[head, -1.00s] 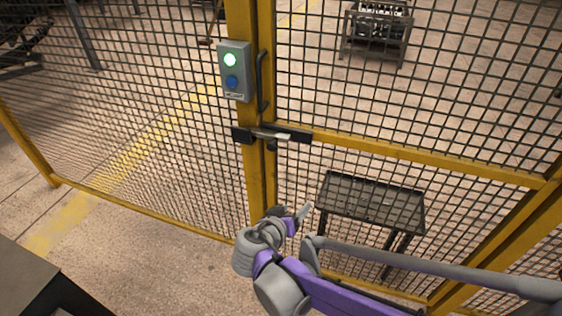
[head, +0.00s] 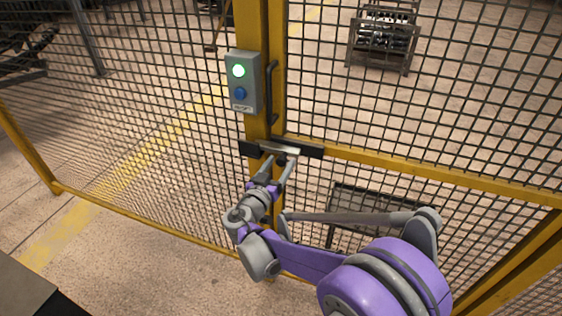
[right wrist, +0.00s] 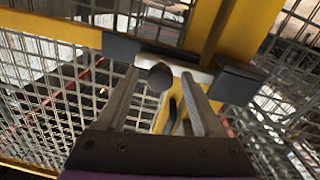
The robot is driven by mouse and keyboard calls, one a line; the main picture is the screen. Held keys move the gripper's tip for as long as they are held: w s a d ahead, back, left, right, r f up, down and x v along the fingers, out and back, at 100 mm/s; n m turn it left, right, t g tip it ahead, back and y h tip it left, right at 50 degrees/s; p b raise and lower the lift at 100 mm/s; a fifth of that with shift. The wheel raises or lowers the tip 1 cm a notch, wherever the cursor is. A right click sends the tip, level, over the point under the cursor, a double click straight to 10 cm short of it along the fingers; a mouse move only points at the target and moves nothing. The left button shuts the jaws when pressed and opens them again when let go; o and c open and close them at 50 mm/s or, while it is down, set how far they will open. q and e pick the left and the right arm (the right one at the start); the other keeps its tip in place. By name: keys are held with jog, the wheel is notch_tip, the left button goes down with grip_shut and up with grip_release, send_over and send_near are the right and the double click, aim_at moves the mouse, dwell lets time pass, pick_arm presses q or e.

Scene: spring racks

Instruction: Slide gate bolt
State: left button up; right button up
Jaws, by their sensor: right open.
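The gate bolt (head: 279,149) is a light metal bar lying level between black brackets on the yellow gate post. In the right wrist view the silver bolt (right wrist: 178,63) runs between two dark brackets, with a round dark knob (right wrist: 160,77) on it. My right gripper (head: 281,161) is open, just below and in front of the bolt. In the right wrist view its two fingers (right wrist: 161,73) lie one on each side of the knob, with gaps visible. Contact with the bolt cannot be told. My left gripper is not in view.
A grey control box (head: 243,82) with a lit green light and a blue button is on the post above the bolt. A dark handle (head: 272,92) stands beside it. Yellow-framed mesh spans both sides. Behind it are a dark rack (head: 384,40) and a low table (head: 345,205).

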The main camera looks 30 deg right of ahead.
jog(key=shift+w+d, duration=0.4)
jog(key=shift+d, duration=0.15)
grip_shut()
dwell(1.1)
